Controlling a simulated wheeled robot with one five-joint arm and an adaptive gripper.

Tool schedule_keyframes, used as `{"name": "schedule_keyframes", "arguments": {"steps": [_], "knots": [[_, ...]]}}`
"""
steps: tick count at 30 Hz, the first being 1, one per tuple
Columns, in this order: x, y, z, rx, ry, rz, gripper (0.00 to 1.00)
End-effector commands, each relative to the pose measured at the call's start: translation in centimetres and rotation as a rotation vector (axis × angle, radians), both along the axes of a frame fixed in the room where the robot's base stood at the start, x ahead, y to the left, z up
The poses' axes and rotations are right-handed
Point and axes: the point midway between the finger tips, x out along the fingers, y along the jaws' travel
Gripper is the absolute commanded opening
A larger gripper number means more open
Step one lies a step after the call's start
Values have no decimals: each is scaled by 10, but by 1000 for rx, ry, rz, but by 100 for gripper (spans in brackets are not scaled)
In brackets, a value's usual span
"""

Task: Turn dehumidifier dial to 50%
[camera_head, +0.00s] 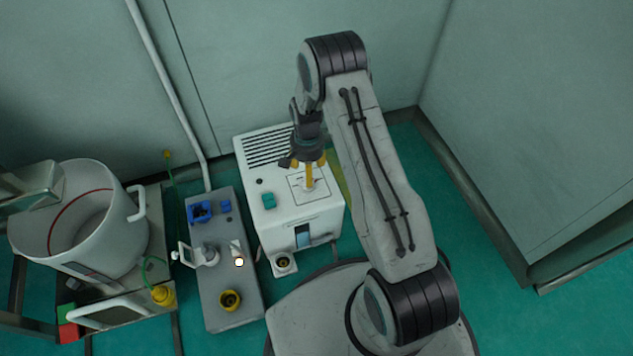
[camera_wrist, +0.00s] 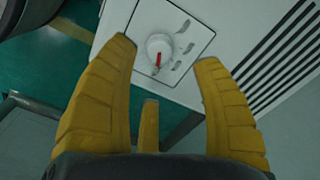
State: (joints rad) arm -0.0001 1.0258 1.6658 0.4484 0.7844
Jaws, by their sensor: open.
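The dehumidifier (camera_head: 275,228) is a white box with a slatted vent on its top, standing against the back wall. Its dial (camera_wrist: 159,47) is a round white knob with a red pointer, set in a square panel (camera_wrist: 190,25) with curved marks on one side. In the wrist view the pointer aims down toward my gripper's side. My gripper (camera_wrist: 168,60) has yellow fingers spread apart on either side of the dial, with nothing between them. In the head view my gripper (camera_head: 309,180) points down over the panel, and the dial is mostly hidden. I cannot tell whether the fingertips touch it.
Left of the dehumidifier is a grey control box (camera_head: 228,310) with a blue socket, a clamp and a yellow-ringed knob. A large white pot (camera_head: 95,235) stands farther left. A pale pipe (camera_head: 165,75) runs down the wall. Green floor is free at right.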

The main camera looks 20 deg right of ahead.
Motion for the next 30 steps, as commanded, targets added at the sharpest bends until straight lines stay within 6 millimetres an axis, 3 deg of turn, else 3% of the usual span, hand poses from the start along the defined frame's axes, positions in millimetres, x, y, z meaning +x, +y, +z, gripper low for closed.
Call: {"name": "schedule_keyframes", "arguments": {"steps": [15, 30], "knots": [[-1, 0, -62, 0, 1, -1, 60], [0, 0, -72, 0, 1, -1, 60]]}}
